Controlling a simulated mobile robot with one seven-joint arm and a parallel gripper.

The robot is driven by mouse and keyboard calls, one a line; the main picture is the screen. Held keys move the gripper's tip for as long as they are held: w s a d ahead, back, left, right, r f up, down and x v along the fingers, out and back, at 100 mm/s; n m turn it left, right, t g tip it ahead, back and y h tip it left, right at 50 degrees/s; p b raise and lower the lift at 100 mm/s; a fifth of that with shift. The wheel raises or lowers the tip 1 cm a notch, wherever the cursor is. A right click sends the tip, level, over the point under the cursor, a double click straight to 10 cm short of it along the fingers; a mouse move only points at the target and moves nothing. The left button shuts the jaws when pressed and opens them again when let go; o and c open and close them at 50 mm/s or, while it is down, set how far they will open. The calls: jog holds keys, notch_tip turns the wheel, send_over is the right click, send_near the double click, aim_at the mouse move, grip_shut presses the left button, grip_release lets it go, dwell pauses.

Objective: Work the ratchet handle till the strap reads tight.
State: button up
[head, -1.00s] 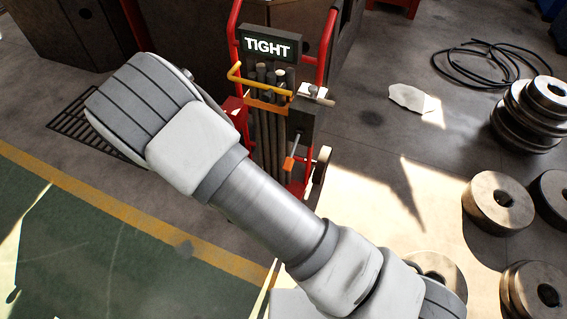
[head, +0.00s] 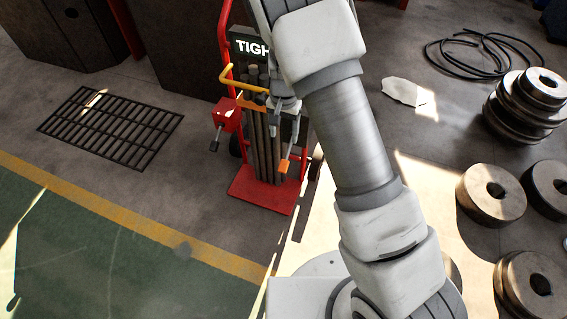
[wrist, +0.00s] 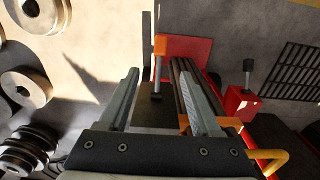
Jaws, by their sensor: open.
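The ratchet handle, a grey lever with an orange grip (head: 285,166), hangs down at the right side of the bar bundle (head: 262,135) on a red hand truck. In the wrist view its orange grip (wrist: 160,45) shows ahead, between and beyond the fingertips. My gripper (wrist: 156,74) is open, with nothing seen clamped between its fingers. The orange strap (wrist: 204,125) crosses the bars. The black sign (head: 250,47) shows "TIGH" in white; my arm hides its right end.
The truck's red toe plate (head: 262,190) rests on the floor. A red box (head: 226,114) with a black-knobbed lever stands left of the bars, and a yellow bar (head: 245,84) crosses above. A floor grate (head: 110,128) lies left; steel rings (head: 492,195) and a black cable lie right.

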aim_at(284, 163)
notch_tip(284, 163, down, 16)
jog(key=b, duration=0.4)
jog(key=shift+f+b, duration=0.1)
jog(key=shift+b, duration=0.2)
grip_shut()
dwell(1.0)
